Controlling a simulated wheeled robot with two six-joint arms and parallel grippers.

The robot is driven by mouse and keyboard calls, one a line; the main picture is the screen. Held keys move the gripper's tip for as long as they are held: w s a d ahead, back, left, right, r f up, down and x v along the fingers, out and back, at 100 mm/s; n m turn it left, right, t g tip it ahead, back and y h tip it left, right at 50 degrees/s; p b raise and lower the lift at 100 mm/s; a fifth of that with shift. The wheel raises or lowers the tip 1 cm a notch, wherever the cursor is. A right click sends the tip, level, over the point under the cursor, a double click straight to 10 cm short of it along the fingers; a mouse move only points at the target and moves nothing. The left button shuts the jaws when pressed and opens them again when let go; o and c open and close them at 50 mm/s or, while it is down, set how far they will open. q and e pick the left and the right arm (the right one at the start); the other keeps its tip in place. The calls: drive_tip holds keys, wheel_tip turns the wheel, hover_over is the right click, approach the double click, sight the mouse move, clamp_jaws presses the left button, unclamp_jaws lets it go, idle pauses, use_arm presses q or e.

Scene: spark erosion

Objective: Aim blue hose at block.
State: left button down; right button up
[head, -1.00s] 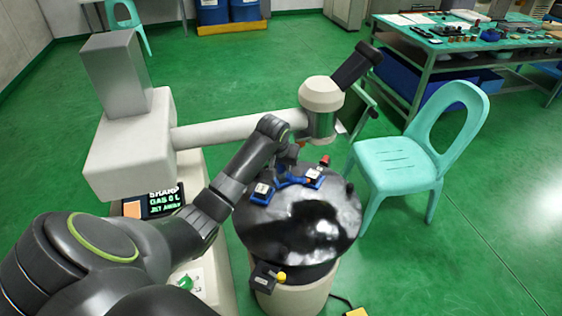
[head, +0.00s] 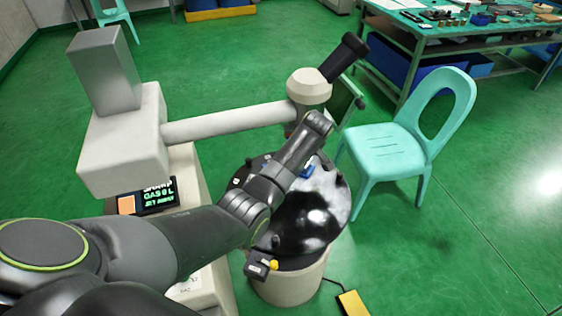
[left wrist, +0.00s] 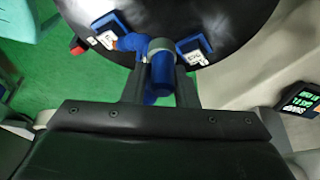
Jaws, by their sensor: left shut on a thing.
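In the left wrist view the blue hose (left wrist: 163,73) runs between my left gripper's dark fingers (left wrist: 160,88), with a grey collar at its upper end. The gripper is shut on it, above the round black table (left wrist: 235,18). A blue mount with a white label (left wrist: 108,28) stands left of the hose and another (left wrist: 194,50) right of it. In the head view my left forearm covers the gripper and most of the hose; a small blue part (head: 307,169) shows beside it. I cannot make out the block. My right gripper is not in view.
The black table (head: 318,207) sits under the machine's white arm (head: 225,123) and head (head: 309,85). A turquoise chair (head: 395,150) is close on its right. Green floor is free farther right.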

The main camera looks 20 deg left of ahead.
use_arm(q)
drive_tip(key=shift+w+d+f+n+g+y+b, duration=0.1)
drive_tip(key=shift+w+d+n+g+y+b, duration=0.15)
drive_tip(key=shift+n+b, duration=0.25)
drive_tip(key=shift+w+d+n+g+y+b, duration=0.2)
drive_tip(key=shift+w+n+b, duration=0.1)
drive_tip(key=shift+n, duration=0.4)
drive_tip(key=c, duration=1.5)
unclamp_jaws()
drive_tip(key=shift+s, duration=0.1)
drive_tip(key=shift+o, duration=1.2)
drive_tip(key=shift+s+a, duration=0.1)
drive_tip(key=shift+a, duration=0.05)
